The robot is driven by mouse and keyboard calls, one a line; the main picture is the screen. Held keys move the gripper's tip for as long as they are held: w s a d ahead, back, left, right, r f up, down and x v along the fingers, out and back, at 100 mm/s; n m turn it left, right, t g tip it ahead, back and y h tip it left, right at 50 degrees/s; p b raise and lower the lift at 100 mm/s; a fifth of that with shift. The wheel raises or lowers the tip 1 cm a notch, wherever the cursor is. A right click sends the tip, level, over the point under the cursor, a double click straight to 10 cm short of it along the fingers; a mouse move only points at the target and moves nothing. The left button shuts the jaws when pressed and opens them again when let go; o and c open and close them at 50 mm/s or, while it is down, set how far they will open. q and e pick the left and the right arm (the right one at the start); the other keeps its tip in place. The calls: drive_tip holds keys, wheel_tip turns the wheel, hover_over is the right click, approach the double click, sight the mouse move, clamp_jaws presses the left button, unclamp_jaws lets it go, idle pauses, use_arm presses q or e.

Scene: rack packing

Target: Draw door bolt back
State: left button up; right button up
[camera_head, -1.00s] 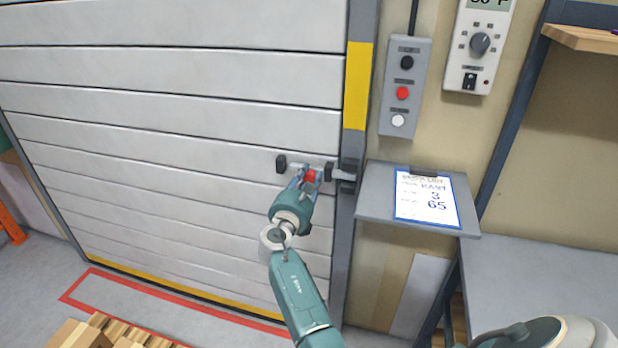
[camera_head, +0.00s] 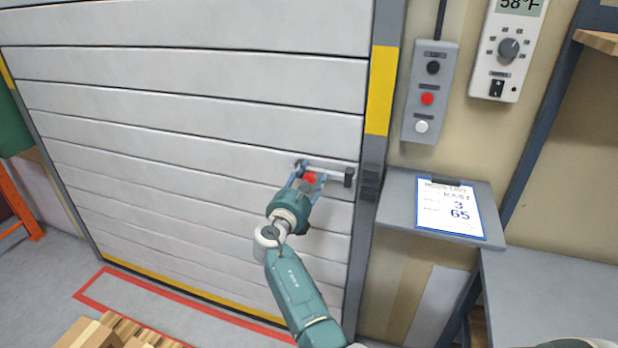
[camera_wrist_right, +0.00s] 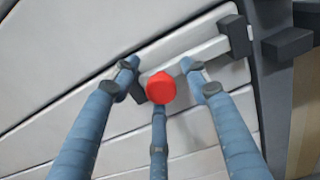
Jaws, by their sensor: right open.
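The door bolt is a light grey bar (camera_head: 330,166) with a red knob (camera_head: 310,178), mounted on the white slatted door (camera_head: 200,115). The red knob (camera_wrist_right: 161,88) sits near the left bracket. The bar runs right to the dark right bracket (camera_wrist_right: 236,36). A gap shows between that bracket and the dark keeper (camera_wrist_right: 289,46) on the door frame, and no bar spans it. My right gripper (camera_head: 304,174) is open, its blue fingers spread around the red knob; contact is hard to tell. My left gripper is out of view.
A grey shelf with a clipboard (camera_head: 450,208) juts out right of the door frame. A button box (camera_head: 430,92) and a thermostat (camera_head: 509,48) hang above it. A grey table (camera_head: 555,290) stands lower right. Wooden boxes (camera_head: 88,337) lie at the lower left.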

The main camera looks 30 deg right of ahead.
sight(309, 174)
wheel_tip(309, 174, up, 10)
drive_tip(key=shift+s+f, duration=0.1)
idle(0.4)
idle(0.4)
